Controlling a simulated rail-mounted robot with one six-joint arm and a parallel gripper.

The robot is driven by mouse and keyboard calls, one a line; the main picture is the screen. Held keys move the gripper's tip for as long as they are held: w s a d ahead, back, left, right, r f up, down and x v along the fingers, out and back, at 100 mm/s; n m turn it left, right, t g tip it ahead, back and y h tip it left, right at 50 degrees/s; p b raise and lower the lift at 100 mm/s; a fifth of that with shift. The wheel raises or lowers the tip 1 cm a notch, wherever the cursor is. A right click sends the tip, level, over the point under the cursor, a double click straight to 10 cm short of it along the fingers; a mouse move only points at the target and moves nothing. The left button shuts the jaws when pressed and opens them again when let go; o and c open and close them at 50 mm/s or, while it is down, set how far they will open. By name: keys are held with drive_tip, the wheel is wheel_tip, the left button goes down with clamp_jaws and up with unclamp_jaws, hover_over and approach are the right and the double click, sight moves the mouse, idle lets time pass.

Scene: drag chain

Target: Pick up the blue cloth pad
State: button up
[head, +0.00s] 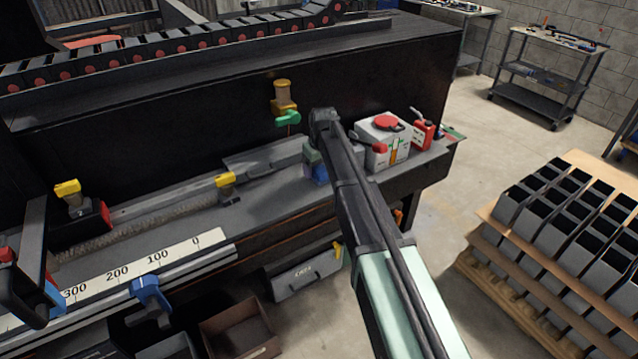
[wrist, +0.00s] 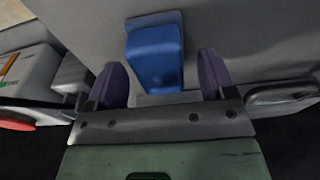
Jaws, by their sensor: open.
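The blue cloth pad (wrist: 155,55) shows in the wrist view as a folded blue piece on a grey surface, between and a little beyond my two purple fingertips. My gripper (wrist: 166,80) is open, with a finger on each side of the pad and gaps between. I cannot tell whether the fingers touch it. In the head view a bit of the blue pad (head: 320,174) shows on the bench just under my gripper, mostly hidden behind my arm. My gripper (head: 314,160) points down there.
A white container with a red lid (head: 388,142) stands on the bench (head: 270,197) close to the right of my gripper, with a red can (head: 422,130) beyond it. A yellow and green valve (head: 285,103) sticks out of the wall behind. A grey rail (head: 265,160) lies to the left.

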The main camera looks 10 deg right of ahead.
sight(319, 167)
drive_tip(key=shift+f, duration=0.4)
drive_tip(key=shift+c, duration=0.2)
drive_tip(key=c, duration=1.1)
drive_tip(key=shift+o, duration=0.2)
wheel_tip(319, 167, up, 20)
drive_tip(key=p, duration=2)
